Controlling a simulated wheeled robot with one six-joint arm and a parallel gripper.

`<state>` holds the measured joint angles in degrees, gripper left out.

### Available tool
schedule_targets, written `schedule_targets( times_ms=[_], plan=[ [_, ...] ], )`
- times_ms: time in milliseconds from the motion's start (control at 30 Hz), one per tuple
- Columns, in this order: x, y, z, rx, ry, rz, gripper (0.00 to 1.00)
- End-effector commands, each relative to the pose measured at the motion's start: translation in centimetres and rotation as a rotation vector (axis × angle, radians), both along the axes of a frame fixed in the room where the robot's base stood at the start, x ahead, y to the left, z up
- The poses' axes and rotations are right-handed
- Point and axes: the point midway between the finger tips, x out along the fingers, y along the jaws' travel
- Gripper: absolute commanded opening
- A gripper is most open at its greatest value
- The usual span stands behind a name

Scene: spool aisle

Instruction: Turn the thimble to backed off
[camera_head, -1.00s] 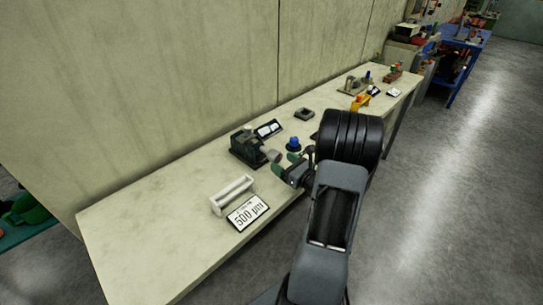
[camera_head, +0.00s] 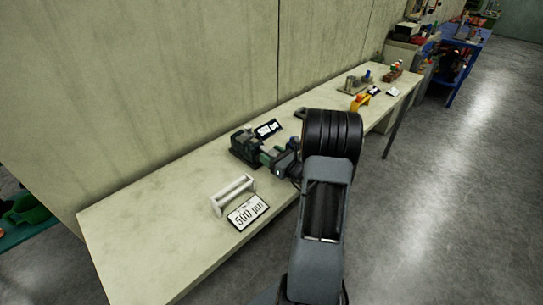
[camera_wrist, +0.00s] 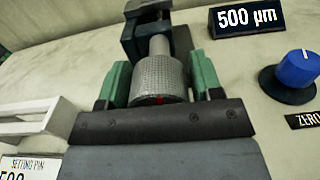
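The thimble (camera_wrist: 159,76) is a grey knurled barrel with a red mark near its lower rim. It extends from a dark micrometer body (camera_wrist: 150,25), also seen in the head view (camera_head: 243,146). My gripper (camera_wrist: 161,82) has its green fingers on either side of the thimble, close to its flanks. The fingers look open around it, with only narrow gaps. In the head view my gripper (camera_head: 277,157) reaches in from the right, and it and my wrist hide most of the thimble.
A 500 µm display (camera_wrist: 248,18) stands behind right. A blue knob (camera_wrist: 295,70) with a ZERO label is right of the thimble. A white holder (camera_head: 233,194) with a setting pin card (camera_head: 247,212) lies left. The bench front (camera_head: 150,235) is clear.

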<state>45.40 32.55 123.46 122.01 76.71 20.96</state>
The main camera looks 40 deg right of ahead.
Motion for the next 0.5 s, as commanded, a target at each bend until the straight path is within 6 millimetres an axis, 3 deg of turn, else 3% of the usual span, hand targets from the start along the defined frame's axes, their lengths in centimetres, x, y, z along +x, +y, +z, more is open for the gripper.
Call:
schedule_targets(
  times_ms=[333, 500],
  plan=[
    [-0.01, 0.01, 0.01, 0.000, 0.000, 0.000, 0.26],
    [-0.01, -0.01, -0.20, -0.024, -0.005, 0.000, 0.24]
  ],
)
